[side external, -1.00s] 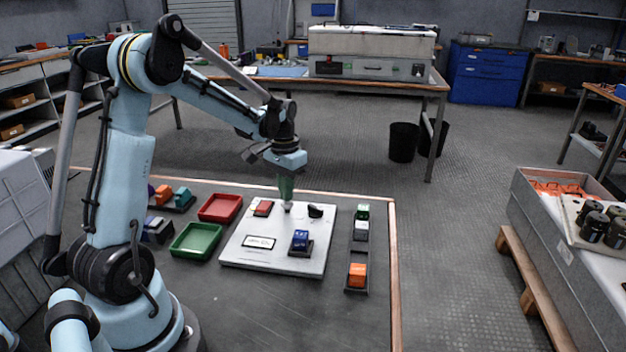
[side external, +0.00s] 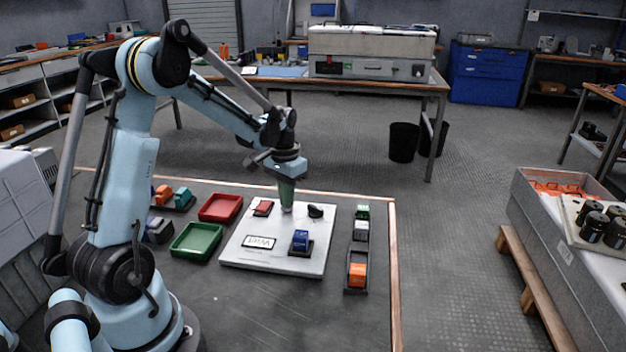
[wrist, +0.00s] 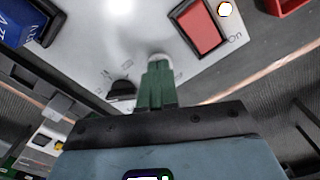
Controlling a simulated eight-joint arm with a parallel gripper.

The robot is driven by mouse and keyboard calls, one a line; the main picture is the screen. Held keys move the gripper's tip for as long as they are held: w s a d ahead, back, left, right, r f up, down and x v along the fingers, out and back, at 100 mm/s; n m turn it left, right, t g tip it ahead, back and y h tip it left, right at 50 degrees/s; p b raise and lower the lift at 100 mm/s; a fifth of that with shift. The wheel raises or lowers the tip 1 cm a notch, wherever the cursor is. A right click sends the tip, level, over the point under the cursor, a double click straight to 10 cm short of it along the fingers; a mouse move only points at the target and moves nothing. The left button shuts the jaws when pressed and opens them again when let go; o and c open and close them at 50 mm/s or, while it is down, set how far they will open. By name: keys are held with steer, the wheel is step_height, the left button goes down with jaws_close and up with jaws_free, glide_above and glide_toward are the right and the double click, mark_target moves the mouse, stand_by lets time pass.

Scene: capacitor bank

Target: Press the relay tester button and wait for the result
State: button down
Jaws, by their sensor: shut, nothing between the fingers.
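The white tester panel (side external: 240,228) lies on the bench mat. Its display (side external: 260,243) shows text that appears to read "WAIT". A blue relay (side external: 300,238) stands in a dark socket on the panel; it also shows at the upper left of the wrist view (wrist: 14,32). My gripper (side external: 287,208) points down with its green fingers shut and empty. In the wrist view the fingertips (wrist: 158,64) are at a small pale round button (wrist: 158,57) and seem to touch it, partly hiding it.
A red rocker switch (side external: 263,208) labelled "On" and a black knob (side external: 315,211) flank my fingers. Red (side external: 220,207) and green (side external: 196,240) trays stand left. Relays in holders, including an orange one (side external: 357,274), stand right. The mat's front is clear.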

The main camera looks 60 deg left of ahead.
steer(key=shift+f, duration=0.1)
steer(key=shift+r, duration=3.55)
steer(key=shift+d, duration=0.1)
steer(key=s+d+r+m+t, duration=0.1)
steer(key=s+d+t, duration=0.2)
steer(key=d, duration=0.7)
steer(key=s+d+r+m+t, duration=0.2)
steer(key=s+d+t, duration=0.2)
steer(key=d, duration=0.6)
steer(key=shift+s+r, duration=0.15)
steer(key=shift+s, duration=0.35)
